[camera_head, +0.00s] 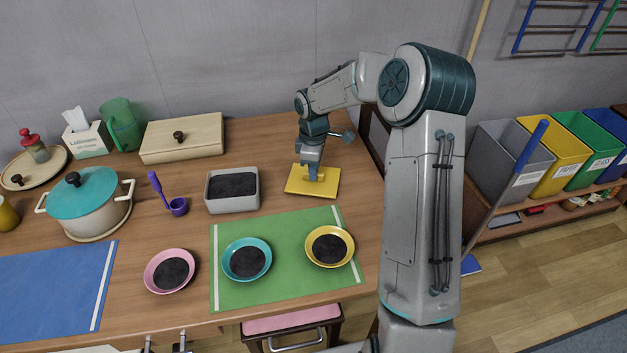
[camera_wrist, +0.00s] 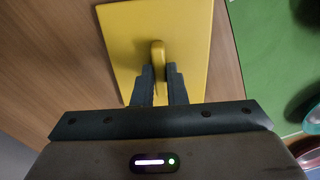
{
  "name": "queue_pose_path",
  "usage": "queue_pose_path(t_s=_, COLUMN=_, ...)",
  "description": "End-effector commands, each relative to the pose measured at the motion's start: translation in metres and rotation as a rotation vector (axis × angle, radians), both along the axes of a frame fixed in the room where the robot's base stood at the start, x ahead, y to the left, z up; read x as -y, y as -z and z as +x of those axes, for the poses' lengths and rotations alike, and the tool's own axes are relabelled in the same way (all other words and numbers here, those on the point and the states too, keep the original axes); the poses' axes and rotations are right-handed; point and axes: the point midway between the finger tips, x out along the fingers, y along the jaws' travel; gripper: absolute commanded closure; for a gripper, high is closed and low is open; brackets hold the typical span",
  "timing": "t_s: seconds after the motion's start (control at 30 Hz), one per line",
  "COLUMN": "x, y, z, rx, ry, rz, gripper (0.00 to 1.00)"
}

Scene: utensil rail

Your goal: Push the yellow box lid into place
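The yellow lid (camera_head: 325,188) is a flat square plate near the back right of the wooden table, right of an open grey box (camera_head: 233,204) with a dark inside. In the wrist view the lid (camera_wrist: 190,30) fills the upper middle, and its upright yellow handle (camera_wrist: 158,52) stands between my fingertips. My gripper (camera_head: 315,176) comes down from above onto the lid; in the wrist view its fingers (camera_wrist: 160,74) are close against both sides of the handle and look shut on it. Whether the lid rests flat on the table or slightly above it is hard to tell.
A green mat (camera_head: 285,287) with a teal bowl (camera_head: 247,260) and a yellow bowl (camera_head: 330,247) lies in front of the lid. A purple ladle (camera_head: 178,206), a pink bowl (camera_head: 170,271), a pot (camera_head: 88,205) and a wooden box (camera_head: 182,138) stand further left.

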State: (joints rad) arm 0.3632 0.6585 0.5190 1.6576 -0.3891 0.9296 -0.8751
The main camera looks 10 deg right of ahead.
Motion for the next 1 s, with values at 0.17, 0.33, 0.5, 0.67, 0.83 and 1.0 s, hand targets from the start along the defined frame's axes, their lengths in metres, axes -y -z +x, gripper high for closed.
queue_pose_path(t_s=0.17, x=0.000, y=0.000, z=0.000, rx=0.001, ry=0.000, rz=0.000, gripper=1.00)
queue_pose_path(t_s=0.33, x=0.000, y=-0.003, z=0.000, rx=0.002, ry=0.000, rz=-0.001, gripper=1.00)
queue_pose_path(t_s=0.5, x=0.000, y=-0.018, z=0.001, rx=0.003, ry=-0.001, rz=-0.001, gripper=1.00)
queue_pose_path(t_s=0.67, x=0.001, y=-0.047, z=0.000, rx=0.004, ry=0.000, rz=-0.001, gripper=1.00)
queue_pose_path(t_s=0.83, x=0.028, y=-0.066, z=-0.027, rx=0.002, ry=0.005, rz=-0.002, gripper=1.00)
queue_pose_path(t_s=1.0, x=0.053, y=-0.087, z=-0.054, rx=0.002, ry=0.005, rz=-0.002, gripper=1.00)
